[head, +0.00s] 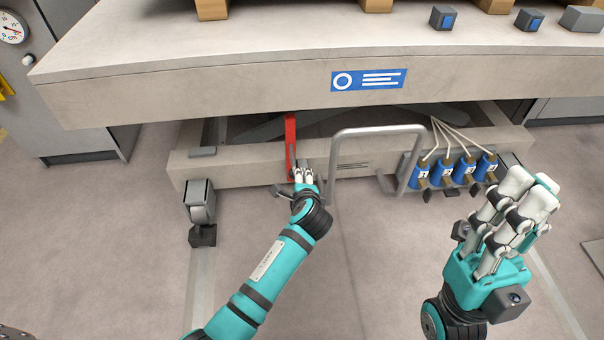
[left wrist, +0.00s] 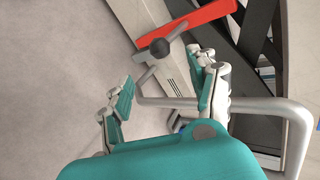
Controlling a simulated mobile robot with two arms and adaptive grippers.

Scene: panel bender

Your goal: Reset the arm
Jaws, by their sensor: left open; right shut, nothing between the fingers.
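A red bar (head: 290,145) stands at the machine's lower front beam, under the tabletop, and its end also shows at the top of the left wrist view (left wrist: 205,22). A grey lever with a dark hub (left wrist: 160,47) crosses near the red bar. My left gripper (head: 303,176) is at the lower end of the red bar. In the left wrist view its fingers (left wrist: 166,78) are spread, with the lever just beyond and partly between them; I cannot tell if they touch it. My right gripper (head: 530,190) is shut and empty, raised at the right.
A grey tubular handle (head: 376,130) stands right beside my left gripper. Several blue cylinders with cables (head: 446,174) hang on the beam at right. The tabletop edge (head: 230,92) overhangs the beam. The floor in front is clear.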

